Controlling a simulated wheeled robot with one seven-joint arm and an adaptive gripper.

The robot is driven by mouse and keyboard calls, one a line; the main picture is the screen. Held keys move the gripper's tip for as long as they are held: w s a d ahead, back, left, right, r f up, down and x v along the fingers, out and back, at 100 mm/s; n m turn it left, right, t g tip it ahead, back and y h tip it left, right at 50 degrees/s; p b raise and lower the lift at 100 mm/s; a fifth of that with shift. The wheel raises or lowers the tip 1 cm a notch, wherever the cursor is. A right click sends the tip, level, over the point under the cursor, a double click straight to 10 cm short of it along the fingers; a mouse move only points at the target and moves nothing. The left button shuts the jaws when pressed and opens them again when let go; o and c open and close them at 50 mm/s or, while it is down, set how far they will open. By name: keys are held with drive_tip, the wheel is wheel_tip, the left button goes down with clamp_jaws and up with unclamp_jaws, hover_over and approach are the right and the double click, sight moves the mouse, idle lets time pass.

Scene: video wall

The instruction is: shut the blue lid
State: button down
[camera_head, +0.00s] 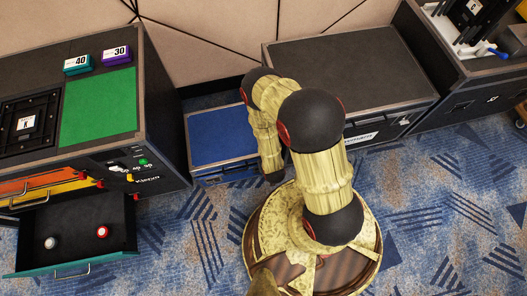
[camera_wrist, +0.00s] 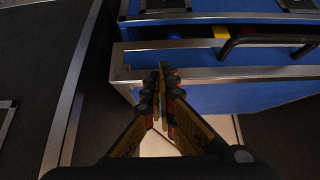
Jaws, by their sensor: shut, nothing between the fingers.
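The blue lid (camera_head: 222,134) tops a low metal-edged case on the floor in the head view, and looks nearly flat there. In the wrist view the blue case front (camera_wrist: 235,97) crosses the picture behind my fingers. A dark gap with something yellow (camera_wrist: 220,32) in it shows above a metal-edged blue strip, and a black handle (camera_wrist: 268,40) is beside it. Whether the lid is fully down I cannot tell. My gripper (camera_wrist: 162,72) is shut and empty, its fingertips overlapping the metal edge in the picture; contact is unclear. My arm hides the case's right side in the head view.
A black case (camera_head: 350,65) stands close right of the blue one. At left, a cabinet with a green panel (camera_head: 98,105) has an open drawer (camera_head: 70,225) holding a white and a red ball. Another case (camera_head: 470,98) is far right. Patterned carpet is free in front.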

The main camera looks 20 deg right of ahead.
drive_tip(key=shift+t, duration=0.9)
drive_tip(key=shift+s+a+f+b, duration=0.1)
drive_tip(key=shift+s+f+b, duration=0.25)
drive_tip(key=shift+f, duration=0.55)
drive_tip(key=shift+s+a+f+b, duration=0.1)
drive_tip(key=shift+s+f+b, duration=0.15)
drive_tip(key=shift+f, duration=0.7)
drive_tip(key=shift+s+f+b, duration=0.25)
drive_tip(key=shift+s+f, duration=0.15)
drive_tip(key=shift+f, duration=0.5)
drive_tip(key=shift+s, duration=0.1)
